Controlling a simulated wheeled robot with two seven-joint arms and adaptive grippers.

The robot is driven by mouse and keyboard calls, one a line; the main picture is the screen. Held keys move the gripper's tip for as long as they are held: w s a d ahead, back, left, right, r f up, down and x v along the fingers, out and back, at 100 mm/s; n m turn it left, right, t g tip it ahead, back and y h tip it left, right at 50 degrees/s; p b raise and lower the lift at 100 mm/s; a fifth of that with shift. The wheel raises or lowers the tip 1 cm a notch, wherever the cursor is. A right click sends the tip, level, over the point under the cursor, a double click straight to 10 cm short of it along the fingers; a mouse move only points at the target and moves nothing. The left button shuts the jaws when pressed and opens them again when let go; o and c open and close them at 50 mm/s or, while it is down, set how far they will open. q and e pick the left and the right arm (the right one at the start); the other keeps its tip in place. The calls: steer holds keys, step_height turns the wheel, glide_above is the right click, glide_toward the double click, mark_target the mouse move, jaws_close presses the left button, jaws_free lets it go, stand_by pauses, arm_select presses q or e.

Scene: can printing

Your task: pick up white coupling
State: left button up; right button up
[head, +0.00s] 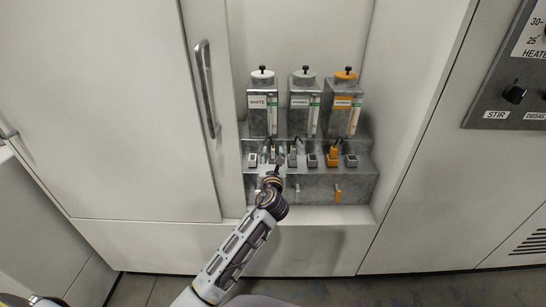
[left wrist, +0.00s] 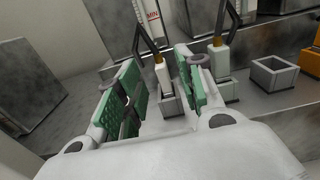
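The white coupling (left wrist: 163,76) stands upright in a small grey square socket (left wrist: 170,106) in the left wrist view, with a dark bent hose rising from its top. My left gripper (left wrist: 160,68) is open, its green-padded fingers on either side of the coupling. A gap shows on both sides, so the fingers are not closed on it. In the head view my left gripper (head: 279,160) is at the front of the grey dispenser stand (head: 325,188), below the canister labelled WHITE (head: 262,115), and largely hides the coupling. My right gripper is not in view.
A second pale coupling (left wrist: 219,62) stands in the neighbouring socket, close to my right-hand finger. An empty socket (left wrist: 276,76) and an orange coupling (head: 333,155) are further right. Grey (head: 303,115) and orange-capped (head: 342,115) canisters stand behind. A cabinet door (head: 140,110) is on the left.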

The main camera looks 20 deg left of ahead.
mark_target(273, 151)
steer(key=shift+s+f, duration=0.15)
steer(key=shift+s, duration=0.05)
arm_select(q)
steer(key=shift+w, duration=0.2)
steer(key=shift+w+a+b, duration=0.2)
steer(key=shift+w+b, duration=0.1)
steer(key=shift+w, duration=0.3)
steer(key=shift+b+x, duration=0.35)
steer(key=shift+x, duration=0.85)
steer(key=shift+w+a, duration=0.15)
steer(key=shift+w, duration=0.4)
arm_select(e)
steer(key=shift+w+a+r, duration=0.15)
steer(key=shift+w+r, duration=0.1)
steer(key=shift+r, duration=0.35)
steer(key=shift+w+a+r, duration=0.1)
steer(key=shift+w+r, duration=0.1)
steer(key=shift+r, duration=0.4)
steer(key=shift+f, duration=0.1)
arm_select(q)
jaws_close()
